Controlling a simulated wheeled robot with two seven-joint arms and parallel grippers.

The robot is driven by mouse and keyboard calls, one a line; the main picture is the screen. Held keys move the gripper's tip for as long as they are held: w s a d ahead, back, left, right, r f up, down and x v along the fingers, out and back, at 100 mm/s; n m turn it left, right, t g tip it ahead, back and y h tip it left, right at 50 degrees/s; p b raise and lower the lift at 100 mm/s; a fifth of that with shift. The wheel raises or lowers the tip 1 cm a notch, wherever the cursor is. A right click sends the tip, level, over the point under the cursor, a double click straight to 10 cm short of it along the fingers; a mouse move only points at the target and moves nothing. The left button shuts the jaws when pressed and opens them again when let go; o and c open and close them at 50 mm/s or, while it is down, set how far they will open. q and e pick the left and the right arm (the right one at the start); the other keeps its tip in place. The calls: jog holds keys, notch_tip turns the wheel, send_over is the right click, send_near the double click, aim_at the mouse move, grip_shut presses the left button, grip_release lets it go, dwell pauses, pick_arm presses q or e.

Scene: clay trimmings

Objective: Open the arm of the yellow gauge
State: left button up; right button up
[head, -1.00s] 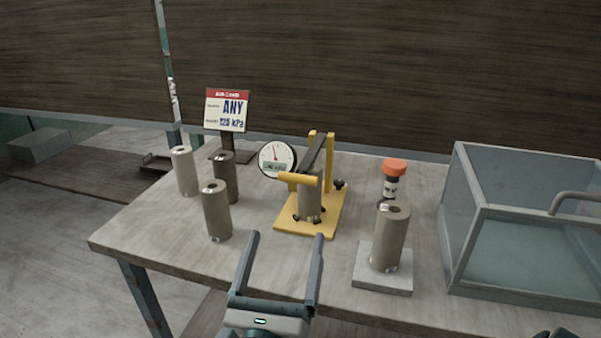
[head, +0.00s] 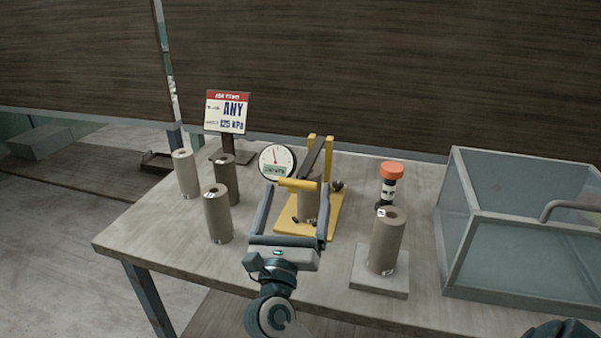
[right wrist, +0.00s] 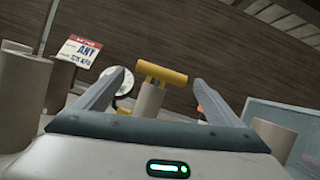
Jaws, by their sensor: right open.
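The yellow gauge (head: 331,219) stands on the table, with a yellow base, two yellow posts at the back and a round white dial (head: 276,162) at its left. Its dark arm (head: 314,160) slopes forward to a yellow crossbar handle (head: 298,184), above a grey clay cylinder (head: 308,206) in the gauge. My right gripper (head: 294,192) is open, its fingers either side of the handle in the head view. In the right wrist view the handle (right wrist: 161,74) shows between and beyond the open fingers; contact cannot be told. My left gripper is not in view.
Several grey cylinders (head: 218,215) stand left of the gauge, before a sign (head: 227,111). Right are an orange-capped bottle (head: 391,182), a cylinder (head: 386,240) on a pale slab (head: 379,284) and a glass tank (head: 520,228).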

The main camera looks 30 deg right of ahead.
aim_at(301, 175)
jog(key=x, duration=0.4)
jog(key=shift+p, duration=0.35)
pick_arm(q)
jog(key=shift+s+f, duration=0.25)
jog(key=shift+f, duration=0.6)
pick_arm(e)
jog(key=shift+w+d+r, duration=0.25)
jog(key=shift+w+d, duration=0.15)
jog(key=shift+d, duration=0.05)
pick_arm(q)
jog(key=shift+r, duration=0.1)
pick_arm(e)
jog(key=c, duration=1.4)
